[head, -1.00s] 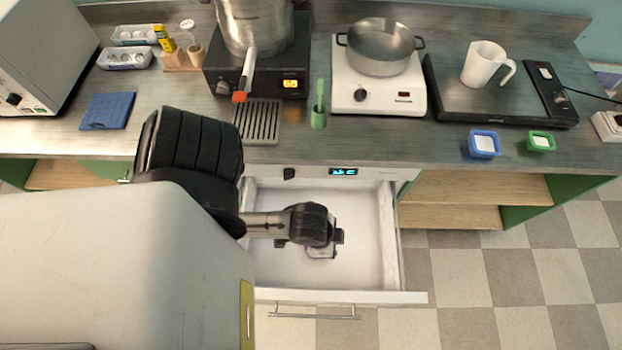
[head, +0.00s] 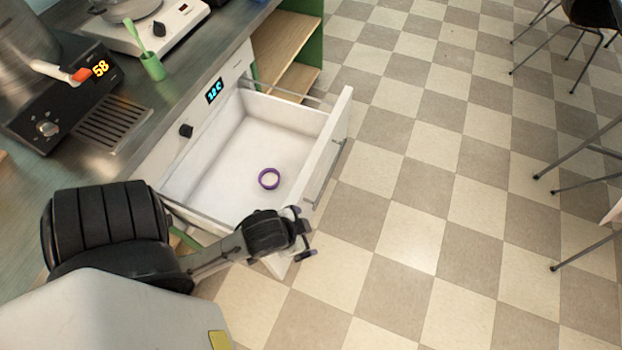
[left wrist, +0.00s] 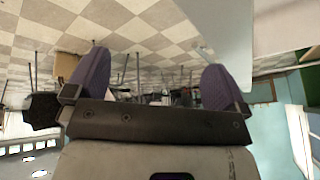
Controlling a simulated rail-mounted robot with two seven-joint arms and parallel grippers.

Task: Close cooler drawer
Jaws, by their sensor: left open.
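The white cooler drawer (head: 222,177) stands pulled open under the counter in the head view. Its front panel (head: 330,150) carries a thin metal bar handle (head: 327,172). A small purple-rimmed round item (head: 269,179) lies on the drawer floor. My left gripper (head: 306,238) is at the near end of the drawer front, over its near corner, and partly hides that corner. I cannot tell whether it touches the panel. In the left wrist view the purple-padded fingers (left wrist: 155,72) are spread with nothing between them. My right gripper is not in view.
The counter above the drawer holds a burner unit (head: 60,95), a green holder (head: 152,66) and a hot plate (head: 150,25). Open shelves (head: 285,45) lie beyond the drawer. The tiled floor (head: 430,180) in front is clear, with chair legs at far right.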

